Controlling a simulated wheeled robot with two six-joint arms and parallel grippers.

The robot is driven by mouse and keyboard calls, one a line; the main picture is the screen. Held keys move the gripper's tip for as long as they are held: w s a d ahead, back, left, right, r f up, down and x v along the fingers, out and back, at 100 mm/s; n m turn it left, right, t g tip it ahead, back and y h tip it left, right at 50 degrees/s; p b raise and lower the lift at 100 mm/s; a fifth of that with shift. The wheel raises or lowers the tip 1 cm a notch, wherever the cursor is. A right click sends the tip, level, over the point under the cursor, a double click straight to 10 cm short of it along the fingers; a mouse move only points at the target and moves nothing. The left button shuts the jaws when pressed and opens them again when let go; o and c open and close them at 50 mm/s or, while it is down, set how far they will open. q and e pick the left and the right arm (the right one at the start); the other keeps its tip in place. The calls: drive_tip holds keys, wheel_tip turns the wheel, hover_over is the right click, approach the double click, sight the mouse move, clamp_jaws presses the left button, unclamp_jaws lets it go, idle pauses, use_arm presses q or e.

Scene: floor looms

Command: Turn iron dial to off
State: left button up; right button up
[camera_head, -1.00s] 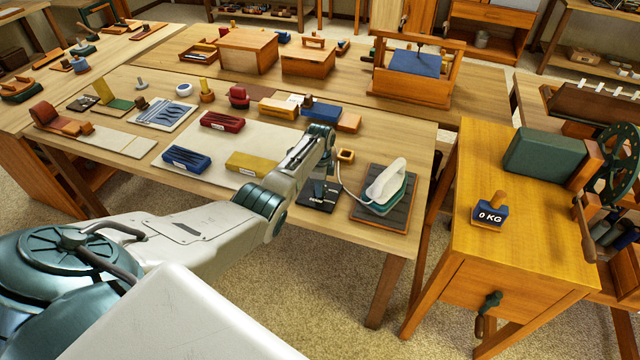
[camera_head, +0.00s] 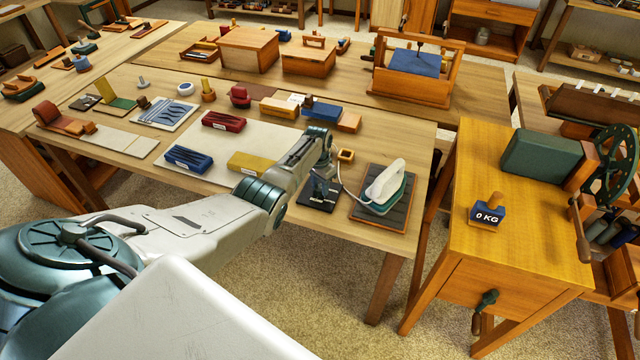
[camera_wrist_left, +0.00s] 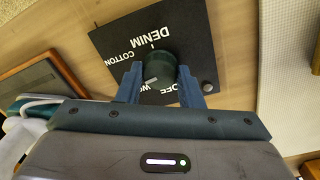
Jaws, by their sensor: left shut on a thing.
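The iron dial (camera_wrist_left: 157,68) is a dark green round knob on a black plate (camera_wrist_left: 185,30) with white words; DENIM and COTTON read clearly, while OFF and another word are partly covered. My left gripper (camera_wrist_left: 159,82) has its two blue fingers closed on either side of the knob. A pale mark shows on the knob, but its exact heading is hard to read. In the head view the plate (camera_head: 312,203) lies near the table's front edge, with my left gripper (camera_head: 322,187) over it, hiding the knob. The iron (camera_head: 387,184), white and teal, stands just right. My right gripper is out of view.
The iron rests on a dark pad (camera_head: 402,214) in a wooden frame, its cord passing close to my left wrist. A yellow block (camera_head: 250,163) and a small wooden square (camera_head: 346,156) lie nearby. A cabinet (camera_head: 520,220) stands to the right across a gap.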

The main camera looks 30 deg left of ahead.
use_arm(q)
drive_tip(key=n+p, duration=0.1)
drive_tip(key=n, duration=0.3)
drive_tip(key=shift+r+n, duration=0.1)
drive_tip(key=shift+n, duration=0.3)
drive_tip(key=n+p, duration=0.1)
drive_tip(key=n, duration=0.2)
drive_tip(key=shift+n+t, duration=0.3)
drive_tip(key=n, duration=0.4)
drive_tip(key=shift+p, duration=0.4)
drive_tip(key=shift+n+p, duration=0.3)
drive_tip(key=shift+n, duration=1.8)
drive_tip(key=o, duration=1)
drive_tip(key=shift+c, duration=0.2)
drive_tip(key=shift+s, duration=0.1)
